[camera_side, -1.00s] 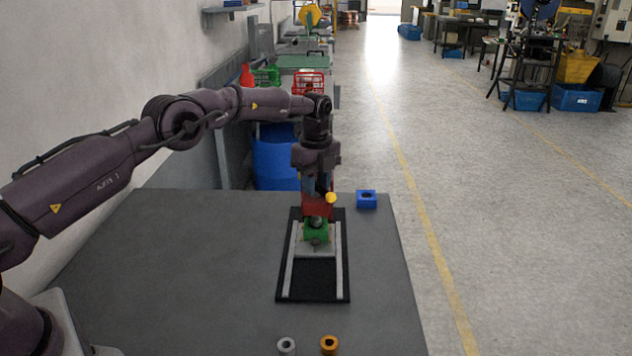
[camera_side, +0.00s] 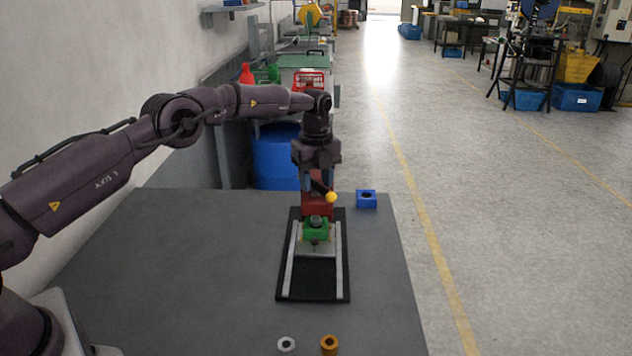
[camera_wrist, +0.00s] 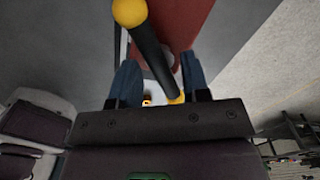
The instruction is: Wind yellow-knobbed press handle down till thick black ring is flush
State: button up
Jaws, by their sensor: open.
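The red press (camera_side: 318,208) stands at the back of a dark base on the table. Its black handle bar (camera_side: 321,187) slants down to the right to a yellow knob (camera_side: 331,197). My gripper (camera_side: 318,184) points down over the press, open, with its blue fingers around the bar's level. In the wrist view the bar (camera_wrist: 153,50) passes between the two fingers, with the yellow knob (camera_wrist: 130,12) beyond them; contact cannot be told. A dark round part (camera_side: 316,221) sits above a green block (camera_side: 316,231) under the press. I cannot make out the thick black ring's edge or whether it is flush.
A blue block with a hole (camera_side: 366,199) stands right of the press. A grey ring (camera_side: 286,344) and an orange ring (camera_side: 329,345) lie at the table's front. The table (camera_side: 180,260) is clear left of the base. A blue drum (camera_side: 275,160) stands behind it.

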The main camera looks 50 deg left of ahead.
jog(key=shift+r, duration=3.15)
